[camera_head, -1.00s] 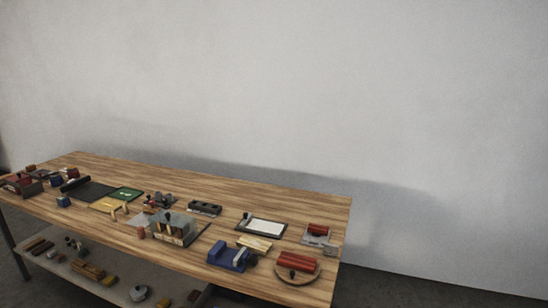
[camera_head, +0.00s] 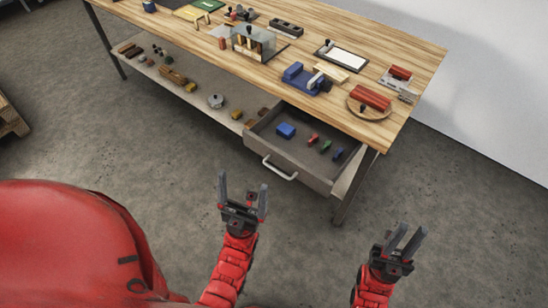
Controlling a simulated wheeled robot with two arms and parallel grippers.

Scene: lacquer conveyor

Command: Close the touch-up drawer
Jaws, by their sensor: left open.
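The touch-up drawer (camera_head: 296,160) is pulled out from under the right end of the wooden table. Its front faces me and has a pale bar handle (camera_head: 280,170). Inside lie a blue block (camera_head: 286,131) and several small red, green and blue pieces (camera_head: 325,146). My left gripper (camera_head: 243,190) is open and empty, in front of the drawer and apart from its handle. My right gripper (camera_head: 405,240) has its fingers spread and empty, to the right, away from the drawer.
The table (camera_head: 350,105) bears a blue holder (camera_head: 304,78), a round board with red blocks (camera_head: 371,101) and a clipboard (camera_head: 342,56). A lower shelf (camera_head: 172,86) holds several small things. A table leg (camera_head: 352,188) stands right of the drawer. The floor in front is clear.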

